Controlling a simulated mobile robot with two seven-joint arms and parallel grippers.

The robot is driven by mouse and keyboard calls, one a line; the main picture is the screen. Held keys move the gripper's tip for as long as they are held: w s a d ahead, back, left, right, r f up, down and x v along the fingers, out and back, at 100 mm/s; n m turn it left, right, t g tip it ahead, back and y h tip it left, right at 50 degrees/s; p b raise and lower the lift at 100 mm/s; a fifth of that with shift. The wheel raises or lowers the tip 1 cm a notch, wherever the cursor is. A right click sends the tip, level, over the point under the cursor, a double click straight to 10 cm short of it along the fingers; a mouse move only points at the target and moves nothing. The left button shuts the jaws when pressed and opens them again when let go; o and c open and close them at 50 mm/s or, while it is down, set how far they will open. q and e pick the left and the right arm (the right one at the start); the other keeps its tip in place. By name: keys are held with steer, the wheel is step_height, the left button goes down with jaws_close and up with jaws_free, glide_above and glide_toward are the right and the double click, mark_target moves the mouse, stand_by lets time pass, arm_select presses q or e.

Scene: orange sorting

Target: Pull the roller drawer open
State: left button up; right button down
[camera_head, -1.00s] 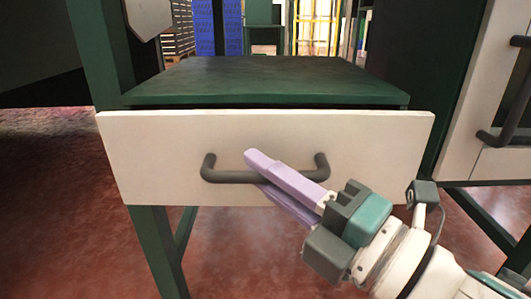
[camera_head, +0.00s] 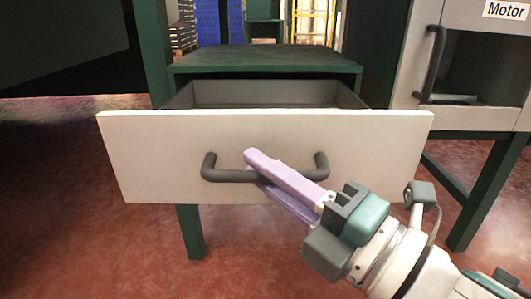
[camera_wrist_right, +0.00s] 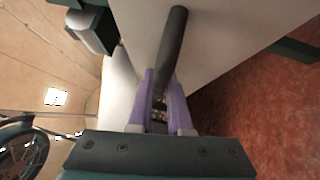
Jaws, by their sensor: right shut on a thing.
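The drawer's white front (camera_head: 150,150) faces me in the head view. The drawer is partly pulled out, and its dark inside shows behind the front, below the green top (camera_head: 265,60). A dark bar handle (camera_head: 225,175) is fixed across the front. My right gripper (camera_head: 257,168) has its purple fingers shut around the handle bar near its middle. The right wrist view also shows the handle (camera_wrist_right: 172,45) running in between the purple fingers (camera_wrist_right: 162,90). My left gripper is in neither view.
A cabinet with a dark handle (camera_head: 430,62) and a "Motor" label (camera_head: 506,9) stands at the right. Green legs (camera_head: 190,230) hold up the drawer's frame. The reddish floor (camera_head: 70,210) at the left is clear. Blue stacks stand far behind.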

steer(key=shift+w, duration=0.15)
steer(key=c, duration=0.9)
jaws_free()
steer(key=shift+o, duration=0.2)
steer(key=shift+s+d, duration=0.25)
steer(key=p+v, duration=0.3)
steer(key=v, duration=0.6)
steer(key=shift+s, duration=0.1)
